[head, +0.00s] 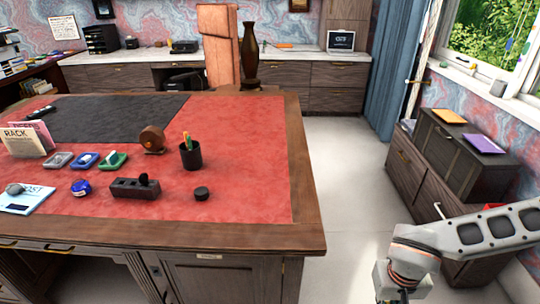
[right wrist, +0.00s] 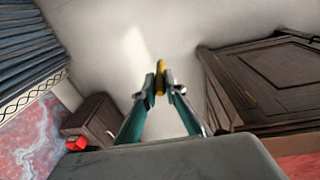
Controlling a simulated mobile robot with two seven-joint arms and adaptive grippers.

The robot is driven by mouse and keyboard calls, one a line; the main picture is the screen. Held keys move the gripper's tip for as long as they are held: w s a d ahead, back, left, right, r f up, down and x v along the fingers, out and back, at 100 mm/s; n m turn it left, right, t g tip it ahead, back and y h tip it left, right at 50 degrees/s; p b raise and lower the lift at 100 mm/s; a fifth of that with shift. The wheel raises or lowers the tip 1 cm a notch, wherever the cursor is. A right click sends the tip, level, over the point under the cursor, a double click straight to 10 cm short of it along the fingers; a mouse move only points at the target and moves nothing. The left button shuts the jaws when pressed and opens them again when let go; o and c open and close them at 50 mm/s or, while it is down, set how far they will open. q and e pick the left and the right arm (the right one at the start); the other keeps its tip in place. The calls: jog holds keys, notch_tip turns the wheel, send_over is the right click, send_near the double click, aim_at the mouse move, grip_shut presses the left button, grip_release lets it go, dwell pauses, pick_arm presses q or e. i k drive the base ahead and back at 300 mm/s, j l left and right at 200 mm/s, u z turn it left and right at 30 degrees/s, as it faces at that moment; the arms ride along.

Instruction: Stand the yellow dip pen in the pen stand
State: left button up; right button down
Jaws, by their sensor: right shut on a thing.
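In the right wrist view my right gripper (right wrist: 161,88) is shut on a yellow thing, the yellow dip pen (right wrist: 160,70), seen nearly end-on between the fingertips. It is held over the pale floor, clear of the desk. In the head view my right arm comes in at the lower right, beside the desk; its fingers and the pen are out of sight there. A black cup (head: 190,156) with green and orange pens stands on the desk. A dark block (head: 135,189) with a black knob lies nearer the front. I cannot tell which is the pen stand. My left gripper is not in view.
The desk's red leather top (head: 250,150) is clear on its right side. A small round black thing (head: 201,193), a brown round holder (head: 152,138), stamp pads and a blue bottle (head: 81,188) stand on it. A dark cabinet (head: 455,150) stands at the right.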

aim_at(126, 191)
jog(key=u, duration=1.35)
